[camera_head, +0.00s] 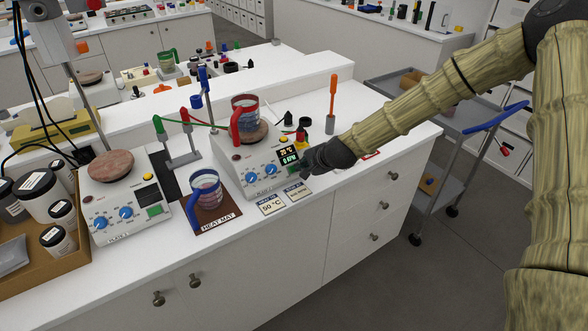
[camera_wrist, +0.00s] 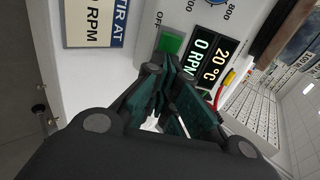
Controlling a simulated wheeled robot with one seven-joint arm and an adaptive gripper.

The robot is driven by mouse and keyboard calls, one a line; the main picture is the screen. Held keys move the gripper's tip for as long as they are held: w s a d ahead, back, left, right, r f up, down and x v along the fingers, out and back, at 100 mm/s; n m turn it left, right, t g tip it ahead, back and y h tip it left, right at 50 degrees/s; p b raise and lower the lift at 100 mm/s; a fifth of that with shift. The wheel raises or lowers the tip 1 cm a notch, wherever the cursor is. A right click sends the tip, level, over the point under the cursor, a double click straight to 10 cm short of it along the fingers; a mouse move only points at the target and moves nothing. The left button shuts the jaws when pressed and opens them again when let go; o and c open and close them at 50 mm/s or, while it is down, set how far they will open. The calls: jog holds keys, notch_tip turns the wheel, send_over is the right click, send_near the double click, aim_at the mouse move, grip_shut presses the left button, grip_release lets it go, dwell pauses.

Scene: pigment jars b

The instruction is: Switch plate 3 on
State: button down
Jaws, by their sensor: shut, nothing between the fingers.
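The hotplate at my gripper (camera_head: 306,163) is a white unit (camera_head: 238,165) with two blue knobs and a small front label too small to read surely. In the wrist view its lit display (camera_wrist: 208,58) reads 20 °C and 0 RPM. A green switch (camera_wrist: 171,42), marked OFF beside it, sits next to the display. My gripper (camera_wrist: 166,72) is shut and empty, its fingertips close to the switch; I cannot tell whether they touch. A red-handled glass beaker (camera_head: 244,113) stands on the plate's round top.
A blue-handled beaker (camera_head: 205,188) stands on the brown heat mat (camera_head: 219,222). Cards reading 50 °C (camera_head: 272,205) and stir RPM (camera_head: 298,192) lie in front. A second hotplate (camera_head: 125,205) and a box of jars (camera_head: 55,262) are left. A screwdriver-like orange tool (camera_head: 333,95) stands behind.

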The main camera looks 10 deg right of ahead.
jog(key=p+v, duration=0.1)
jog(key=v, duration=1.4)
jog(key=shift+s+r, duration=0.25)
dwell(0.3)
dwell(0.4)
jog(key=s+a+f+n+g+h+b, duration=0.1)
jog(key=s+f+n+g+b, duration=0.3)
jog(key=s+f, duration=1.1)
jog(key=s+a+f+n+g+h+p, duration=0.15)
jog(key=s+f+n, duration=0.35)
jog(key=s+f, duration=0.95)
jog(key=s+f+n+g+b, duration=0.1)
jog(key=s+f+n+g, duration=0.2)
jog(key=s+f, duration=0.7)
jog(key=shift+s+f+n+h+b, duration=0.25)
jog(key=shift+s+n+h+b, duration=0.1)
jog(key=shift+n, duration=0.45)
